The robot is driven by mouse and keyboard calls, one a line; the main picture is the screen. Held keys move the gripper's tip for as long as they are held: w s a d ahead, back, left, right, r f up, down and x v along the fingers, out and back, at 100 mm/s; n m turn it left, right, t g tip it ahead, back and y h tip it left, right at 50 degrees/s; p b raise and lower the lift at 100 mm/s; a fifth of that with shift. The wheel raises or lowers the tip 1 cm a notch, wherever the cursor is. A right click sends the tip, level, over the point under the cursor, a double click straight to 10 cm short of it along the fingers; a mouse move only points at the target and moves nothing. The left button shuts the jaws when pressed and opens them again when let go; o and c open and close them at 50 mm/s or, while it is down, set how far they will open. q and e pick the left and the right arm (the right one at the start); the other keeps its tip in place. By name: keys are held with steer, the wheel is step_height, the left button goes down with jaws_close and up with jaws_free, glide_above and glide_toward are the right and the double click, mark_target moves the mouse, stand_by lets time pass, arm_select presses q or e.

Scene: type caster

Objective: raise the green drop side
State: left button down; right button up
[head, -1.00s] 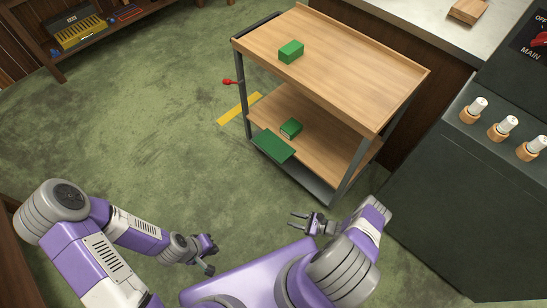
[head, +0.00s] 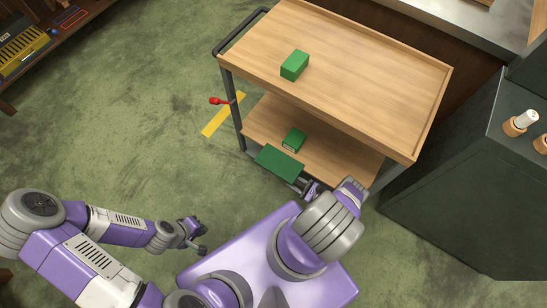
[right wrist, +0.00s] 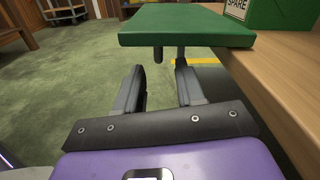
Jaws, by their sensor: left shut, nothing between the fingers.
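The green drop side (head: 279,162) is a flat panel at the near edge of the cart's lower shelf (head: 335,163). In the right wrist view the drop side (right wrist: 185,27) lies roughly level, beside the wooden shelf edge. My right gripper (head: 311,190) is at the panel's near right corner. In the right wrist view my right gripper (right wrist: 160,85) is open and empty, its fingers below and short of the panel; whether they touch it I cannot tell. My left gripper (head: 194,234) is shut and empty above the floor, left of my base.
A green box (head: 294,140) sits on the lower shelf behind the panel, and another green box (head: 295,65) on the cart's top (head: 365,65). A red lever (head: 217,101) sticks out at the cart's left. A dark cabinet (head: 465,190) stands right. Floor at left is clear.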

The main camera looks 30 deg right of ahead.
mark_target(281, 175)
steer(key=shift+x, duration=3.35)
steer(key=shift+a, duration=0.1)
jaws_close()
